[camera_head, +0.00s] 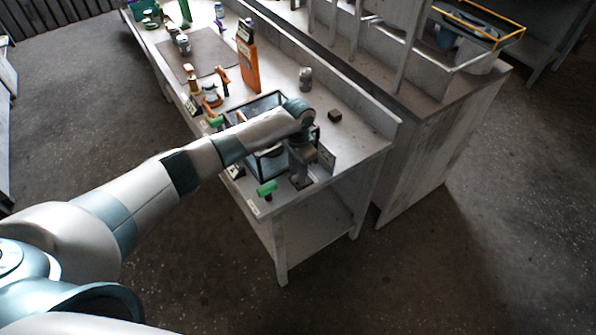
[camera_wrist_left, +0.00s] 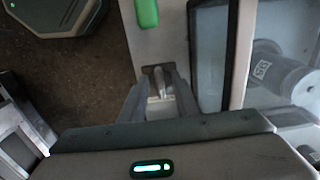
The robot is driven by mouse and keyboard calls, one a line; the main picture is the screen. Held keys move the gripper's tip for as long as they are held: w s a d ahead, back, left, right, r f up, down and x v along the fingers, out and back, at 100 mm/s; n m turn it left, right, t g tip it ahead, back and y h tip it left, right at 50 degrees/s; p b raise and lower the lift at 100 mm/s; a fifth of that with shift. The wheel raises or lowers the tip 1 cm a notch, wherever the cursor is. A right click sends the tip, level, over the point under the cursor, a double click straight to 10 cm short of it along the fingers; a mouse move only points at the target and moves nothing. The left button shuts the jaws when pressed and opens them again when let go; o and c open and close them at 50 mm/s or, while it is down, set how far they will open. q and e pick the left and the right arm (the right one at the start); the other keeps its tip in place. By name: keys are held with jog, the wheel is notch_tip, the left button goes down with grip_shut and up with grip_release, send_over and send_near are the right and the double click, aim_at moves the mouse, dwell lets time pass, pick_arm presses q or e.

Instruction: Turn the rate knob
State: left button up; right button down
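My left arm reaches across the bench, and its gripper (camera_head: 301,180) points down at the bench's near end, beside the glass-walled case. In the left wrist view, the two fingertips (camera_wrist_left: 158,72) are close together around a small, pale, narrow piece (camera_wrist_left: 160,88). I cannot tell if they grip it or if it is the rate knob. A green-handled part (camera_wrist_left: 146,12) lies just ahead of the fingertips and also shows in the head view (camera_head: 266,188). No knob is clearly readable in the head view. My right gripper is out of view.
The glass-walled case (camera_wrist_left: 210,55) stands close to the right of the fingers. Open floor lies beyond the bench's near end.

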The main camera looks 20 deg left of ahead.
pick_arm(q)
grip_shut()
jog(key=shift+m, duration=0.5)
jog(key=m, duration=0.3)
jog(key=shift+w+m, duration=0.1)
jog(key=shift+m, duration=0.2)
jog(key=shift+w+m, duration=0.1)
jog(key=shift+m, duration=2.1)
jog(key=shift+r, duration=0.1)
grip_release()
